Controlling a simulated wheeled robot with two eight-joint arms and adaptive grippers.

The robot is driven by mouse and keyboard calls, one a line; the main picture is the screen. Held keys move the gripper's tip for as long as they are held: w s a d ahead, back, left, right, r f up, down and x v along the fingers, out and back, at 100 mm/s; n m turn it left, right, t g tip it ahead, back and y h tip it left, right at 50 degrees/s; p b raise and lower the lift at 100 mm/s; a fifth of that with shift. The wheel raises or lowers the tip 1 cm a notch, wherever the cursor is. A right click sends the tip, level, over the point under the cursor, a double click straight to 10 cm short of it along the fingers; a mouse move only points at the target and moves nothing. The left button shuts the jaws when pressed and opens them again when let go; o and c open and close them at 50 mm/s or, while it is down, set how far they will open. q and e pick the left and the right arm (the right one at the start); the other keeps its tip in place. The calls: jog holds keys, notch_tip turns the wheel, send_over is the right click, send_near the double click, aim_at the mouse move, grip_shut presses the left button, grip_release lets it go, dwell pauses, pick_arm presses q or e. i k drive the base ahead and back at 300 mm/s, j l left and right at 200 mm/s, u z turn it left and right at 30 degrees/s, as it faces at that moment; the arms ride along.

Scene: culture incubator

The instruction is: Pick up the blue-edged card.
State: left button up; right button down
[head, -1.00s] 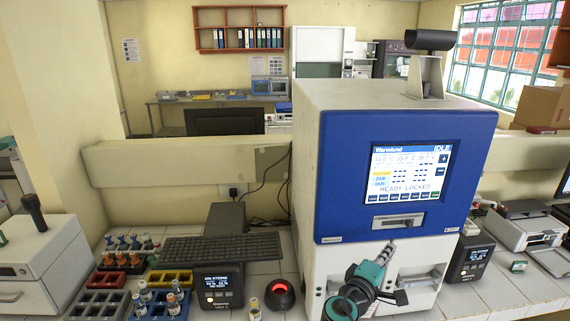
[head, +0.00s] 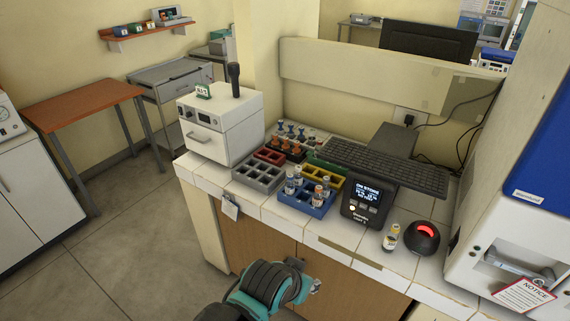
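A small white card (head: 230,207) hangs at the front edge of the counter, below the grey rack. It is too small for me to tell its edge colour. Another card, headed NOTICE (head: 525,294), leans at the lower right in front of the blue-and-white machine; its edge looks red. Part of one of my arms, teal and black, shows at the bottom centre in front of the cabinet, apart from both cards.
The white-tiled counter (head: 372,268) holds a grey rack (head: 258,176), a blue rack (head: 305,207), a keyboard (head: 385,165), a small vial (head: 391,237) and a black round device (head: 422,238). A white box unit (head: 222,125) stands at its left end. The floor (head: 120,240) at left is clear.

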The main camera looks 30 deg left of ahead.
aim_at(230, 209)
jog(key=u, duration=1.55)
jog(key=i+l+u, duration=0.15)
jog(key=i+u, duration=0.2)
jog(key=i+l+u, duration=0.2)
jog(key=u, duration=0.15)
